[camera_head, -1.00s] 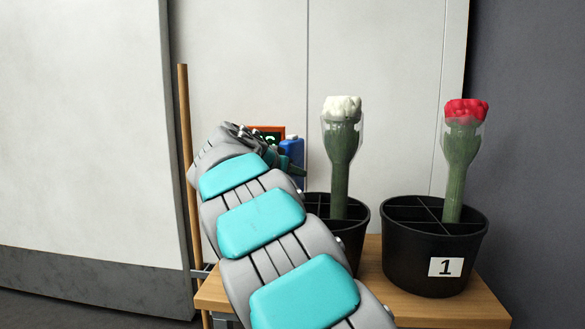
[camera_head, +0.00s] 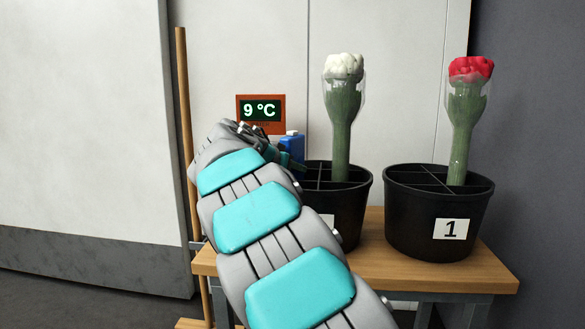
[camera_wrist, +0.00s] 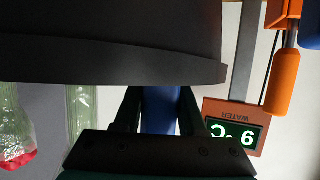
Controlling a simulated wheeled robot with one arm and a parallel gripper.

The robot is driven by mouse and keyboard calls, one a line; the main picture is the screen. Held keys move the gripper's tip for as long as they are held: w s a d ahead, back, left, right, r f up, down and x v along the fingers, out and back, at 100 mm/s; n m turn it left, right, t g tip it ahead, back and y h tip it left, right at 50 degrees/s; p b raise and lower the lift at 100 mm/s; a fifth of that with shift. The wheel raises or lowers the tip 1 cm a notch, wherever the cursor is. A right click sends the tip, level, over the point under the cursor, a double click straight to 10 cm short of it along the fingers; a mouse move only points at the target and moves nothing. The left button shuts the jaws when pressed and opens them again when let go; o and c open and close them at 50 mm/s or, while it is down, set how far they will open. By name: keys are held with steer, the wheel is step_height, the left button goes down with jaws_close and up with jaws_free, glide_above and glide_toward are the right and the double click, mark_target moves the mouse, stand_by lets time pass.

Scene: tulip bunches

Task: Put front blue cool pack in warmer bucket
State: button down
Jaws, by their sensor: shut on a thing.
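My gripper (camera_wrist: 160,98) is shut on the blue cool pack (camera_wrist: 159,112), which shows between the two dark fingers in the wrist view. In the head view the blue pack (camera_head: 293,146) shows in part behind my arm, just left of the left black bucket (camera_head: 345,205). The left bucket holds a white tulip bunch (camera_head: 343,110), and its label is mostly hidden by my arm. The right black bucket (camera_head: 437,205) is labelled 1 and holds a red tulip bunch (camera_head: 466,115). A temperature display (camera_head: 260,112) behind my gripper reads 9 °C.
Both buckets stand on a wooden table (camera_head: 440,268) and have divided insides. A wooden pole (camera_head: 184,130) stands at the left. In the wrist view a dark curved wall (camera_wrist: 110,50) fills the top, and an orange probe (camera_wrist: 285,82) hangs at the right.

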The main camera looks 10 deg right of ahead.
steer(key=shift+f, duration=0.4)
steer(key=shift+c, duration=2)
jaws_free()
steer(key=v, duration=0.8)
steer(key=shift+f, duration=0.1)
